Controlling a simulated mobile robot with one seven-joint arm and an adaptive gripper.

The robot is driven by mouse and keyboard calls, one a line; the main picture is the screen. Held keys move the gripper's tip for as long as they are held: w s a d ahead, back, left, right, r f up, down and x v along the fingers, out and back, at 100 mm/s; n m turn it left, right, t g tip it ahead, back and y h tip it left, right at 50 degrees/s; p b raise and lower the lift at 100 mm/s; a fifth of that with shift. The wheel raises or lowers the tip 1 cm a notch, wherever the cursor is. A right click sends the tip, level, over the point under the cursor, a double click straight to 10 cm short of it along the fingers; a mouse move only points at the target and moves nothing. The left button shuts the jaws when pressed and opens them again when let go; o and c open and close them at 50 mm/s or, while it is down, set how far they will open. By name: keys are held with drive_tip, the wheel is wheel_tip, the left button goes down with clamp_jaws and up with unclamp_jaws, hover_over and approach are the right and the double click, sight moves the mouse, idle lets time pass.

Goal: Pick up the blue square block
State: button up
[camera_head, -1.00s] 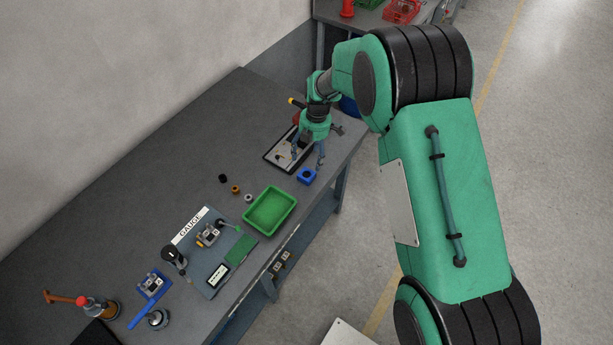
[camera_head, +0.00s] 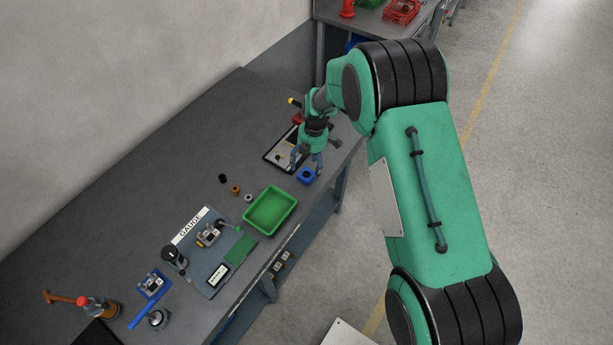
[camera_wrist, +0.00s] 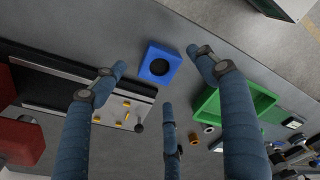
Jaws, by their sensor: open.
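The blue square block (camera_head: 306,176) sits on the grey bench near its front edge, to the right of the green tray. In the wrist view the block (camera_wrist: 149,65) is a blue square with a round dark hole in its top. My gripper (camera_head: 306,167) is over the block, its blue fingers spread. In the wrist view my gripper (camera_wrist: 157,63) is open, with two fingertips on either side of the block and a third finger below it in the picture. No finger clearly touches the block; the exact height gap cannot be told.
A green tray (camera_head: 250,222) stands close to the block. A dark-framed board (camera_head: 270,156) with small brass parts lies on its other side. Small rings and a black cylinder (camera_head: 222,178) stand behind the tray. The gauge plate (camera_head: 203,279) is further left. The bench edge is close.

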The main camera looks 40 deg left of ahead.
sight(306, 175)
drive_tip(key=shift+s+a+f, duration=0.1)
drive_tip(key=shift+s+f, duration=0.1)
drive_tip(key=shift+f, duration=1.8)
drive_tip(key=shift+c, duration=0.5)
clamp_jaws()
drive_tip(key=shift+r, duration=0.7)
wheel_tip(306, 175, up, 2)
drive_tip(key=s+d+r, duration=0.1)
drive_tip(key=s+d, duration=0.9)
drive_tip(key=d, duration=0.1)
drive_tip(key=shift+s+d+r+b, duration=0.3)
drive_tip(key=shift+s+d+b, duration=0.05)
drive_tip(key=shift+s+d, duration=0.05)
